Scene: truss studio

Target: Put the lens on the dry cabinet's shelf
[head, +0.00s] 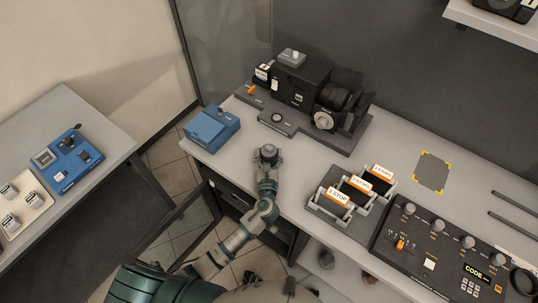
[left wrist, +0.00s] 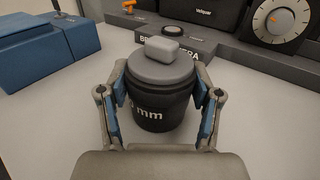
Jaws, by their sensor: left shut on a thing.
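The lens (left wrist: 163,95) is a black cylinder with a grey cap and white "mm" lettering. It stands upright between the blue-padded fingers of my left gripper (left wrist: 160,110), which is shut on it. In the head view my left gripper (head: 267,159) and the lens top (head: 268,150) are over the near edge of the grey worktop (head: 270,190). I cannot tell whether the lens touches the worktop. A dark-framed glass door (head: 187,228) stands open below the worktop's left end, beside a dark cabinet front (head: 232,198). The dry cabinet's shelf is not clearly visible. My right gripper is not in view.
A blue box (head: 211,128) is left of the gripper; a large black camera (head: 305,85) on a base stands behind it. A holder with orange-labelled cards (head: 350,192) and a control panel (head: 440,250) are to the right. A side table (head: 90,115) is at left.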

